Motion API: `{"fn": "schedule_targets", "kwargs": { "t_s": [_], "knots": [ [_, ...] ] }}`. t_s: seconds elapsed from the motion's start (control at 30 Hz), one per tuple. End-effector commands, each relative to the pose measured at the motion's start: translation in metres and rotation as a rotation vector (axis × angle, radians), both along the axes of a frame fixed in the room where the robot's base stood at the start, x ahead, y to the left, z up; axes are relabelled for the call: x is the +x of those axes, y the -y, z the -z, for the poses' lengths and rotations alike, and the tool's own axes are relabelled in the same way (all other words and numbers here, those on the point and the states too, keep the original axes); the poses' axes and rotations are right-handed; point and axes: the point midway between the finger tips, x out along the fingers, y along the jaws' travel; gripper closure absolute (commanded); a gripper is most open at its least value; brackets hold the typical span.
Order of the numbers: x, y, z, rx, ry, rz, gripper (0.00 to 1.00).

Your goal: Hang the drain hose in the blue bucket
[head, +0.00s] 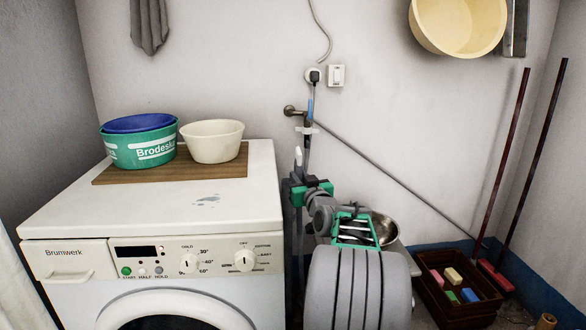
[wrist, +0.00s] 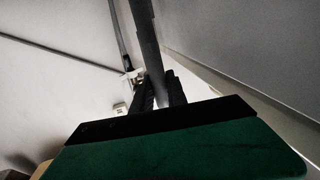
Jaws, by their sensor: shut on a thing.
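My gripper (head: 300,180) is beside the washing machine's right side, below the wall tap. In the wrist view its dark fingers (wrist: 160,92) are shut on a grey hose (wrist: 147,40), which runs up out of the picture. In the head view the grey hose (head: 307,147) shows only as a narrow strip above the gripper; my arm hides what is below. A blue tub (head: 138,123) sits nested in a green tub marked "Brodeska" on top of the machine. No other blue bucket shows.
The washing machine (head: 225,215) carries a wooden board (head: 215,170) with the green tub (head: 154,151) and a cream bowl (head: 212,142). The tap (head: 293,112) projects near the gripper. A metal bowl (head: 383,228) and a crate (head: 450,308) stand right.

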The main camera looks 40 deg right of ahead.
Motion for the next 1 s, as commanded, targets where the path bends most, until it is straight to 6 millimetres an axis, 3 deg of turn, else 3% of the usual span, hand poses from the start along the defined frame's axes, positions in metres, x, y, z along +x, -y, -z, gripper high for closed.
{"fn": "schedule_targets", "kwargs": {
  "t_s": [0.1,0.23,1.0],
  "knots": [
    [-0.015,-0.006,-0.001,0.000,0.000,0.001,1.00],
    [-0.022,-0.009,-0.007,-0.001,0.001,0.000,1.00],
    [-0.022,-0.009,-0.070,-0.001,0.001,-0.001,1.00]
  ]
}}
